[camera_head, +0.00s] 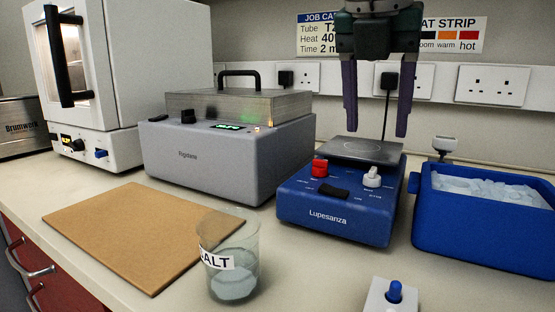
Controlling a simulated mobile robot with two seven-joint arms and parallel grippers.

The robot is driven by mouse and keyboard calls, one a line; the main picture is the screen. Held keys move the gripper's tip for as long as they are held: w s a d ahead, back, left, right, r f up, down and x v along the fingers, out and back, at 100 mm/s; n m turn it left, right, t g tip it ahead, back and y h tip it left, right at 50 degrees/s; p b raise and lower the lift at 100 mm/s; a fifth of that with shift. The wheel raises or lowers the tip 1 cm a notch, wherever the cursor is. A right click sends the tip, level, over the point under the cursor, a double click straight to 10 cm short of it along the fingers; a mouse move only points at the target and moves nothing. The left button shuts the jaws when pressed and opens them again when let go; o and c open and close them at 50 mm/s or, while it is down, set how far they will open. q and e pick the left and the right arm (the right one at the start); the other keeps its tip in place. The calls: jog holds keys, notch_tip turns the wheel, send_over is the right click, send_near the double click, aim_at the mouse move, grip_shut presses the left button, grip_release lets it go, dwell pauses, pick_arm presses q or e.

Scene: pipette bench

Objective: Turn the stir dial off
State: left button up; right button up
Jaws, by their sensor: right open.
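A blue hotplate-type unit (333,222) marked "Lupesanza" stands on the bench right of centre, with a flat dark square top plate (360,151). Its front panel carries a red dial (319,167) on the left, a white dial (373,177) on the right and a black switch (333,191) between and below them. The labels by the dials are too small to read, so I cannot tell which is the stir dial. My right gripper (376,128) points down above the unit, its fingers wide apart, empty and clear of both dials. My left gripper is out of view.
A blue tub of ice (480,225) stands close on the right. A grey lidded bath (225,155) is on the left. A glass beaker marked "SALT" (232,262), a brown board (135,232) and a blue-buttoned box (391,297) lie in front.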

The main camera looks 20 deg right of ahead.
aim_at(373, 169)
jog(key=x, duration=0.7)
jog(key=shift+f, duration=0.35)
grip_shut()
